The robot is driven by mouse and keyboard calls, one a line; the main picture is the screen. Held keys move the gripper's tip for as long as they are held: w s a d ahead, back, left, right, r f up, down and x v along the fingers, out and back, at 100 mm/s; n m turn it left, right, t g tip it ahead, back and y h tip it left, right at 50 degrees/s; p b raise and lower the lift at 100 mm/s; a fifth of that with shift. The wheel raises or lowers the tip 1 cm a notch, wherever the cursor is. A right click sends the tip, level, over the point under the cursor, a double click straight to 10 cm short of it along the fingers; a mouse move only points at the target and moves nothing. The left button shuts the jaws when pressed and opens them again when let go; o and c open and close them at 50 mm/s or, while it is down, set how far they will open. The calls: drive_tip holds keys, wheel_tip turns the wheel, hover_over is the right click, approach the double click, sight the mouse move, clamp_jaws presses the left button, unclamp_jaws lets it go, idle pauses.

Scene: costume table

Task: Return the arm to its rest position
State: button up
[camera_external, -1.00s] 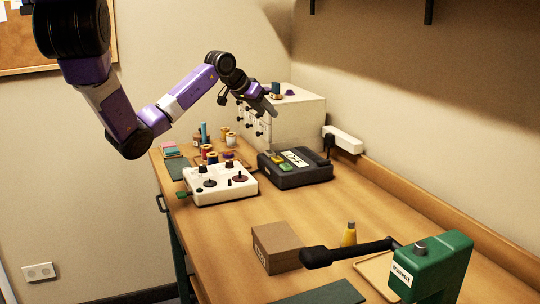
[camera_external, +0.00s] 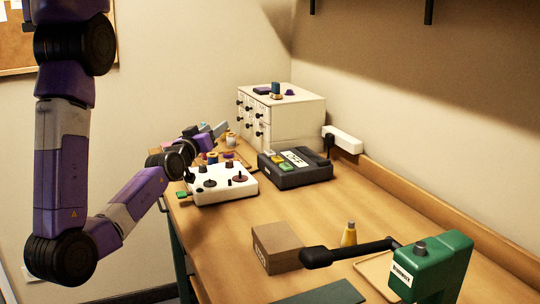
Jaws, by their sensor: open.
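My arm, purple, white and black, hangs down at the left of the external view and bends up toward the table's far left corner. My gripper (camera_external: 213,131) is over the far left end of the table (camera_external: 335,208), above the area of the thread spools (camera_external: 212,157). Its jaws are small in the picture, and I see nothing held between them. The wrist hides part of the spools and the items behind them.
A white box with knobs (camera_external: 222,186) and a dark device with coloured buttons (camera_external: 296,168) stand near the wrist. A white drawer cabinet (camera_external: 295,122) is at the back. A cardboard box (camera_external: 277,246) and a green machine (camera_external: 432,266) stand nearer. The middle of the table is clear.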

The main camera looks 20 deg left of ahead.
drive_tip(key=s+a+f+m+g+b, duration=0.1)
drive_tip(key=s+f, duration=0.3)
drive_tip(key=s, duration=0.8)
drive_tip(key=s+a+f+m+g+b, duration=0.2)
drive_tip(key=s+a+f+g, duration=0.1)
drive_tip(key=s, duration=1)
drive_tip(key=shift+s+a+f, duration=0.25)
drive_tip(key=shift+a+f, duration=0.4)
idle(0.8)
